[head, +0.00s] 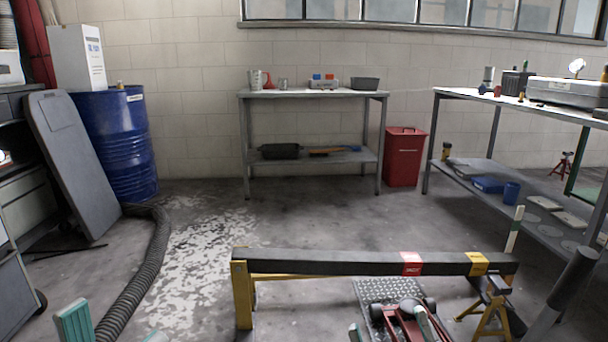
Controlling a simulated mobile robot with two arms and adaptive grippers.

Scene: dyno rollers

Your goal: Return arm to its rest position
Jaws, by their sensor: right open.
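My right gripper (390,328) is at the bottom edge of the head view, right of centre. Its two light, green-edged fingertips stand apart, with nothing seen held between them. They show in front of a red floor jack (405,309). My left gripper (115,328) is at the bottom left, with a teal-padded fingertip and a smaller tip apart from it. No object shows between them. Most of both grippers and both arms are cut off by the lower edge.
A black beam (335,263) on yellow stands crosses in front. A ribbed hose (143,275) lies on the floor at left, near a blue drum (118,150). A workbench (310,94) and a red bin (404,158) stand at the back wall. Open floor lies behind the beam.

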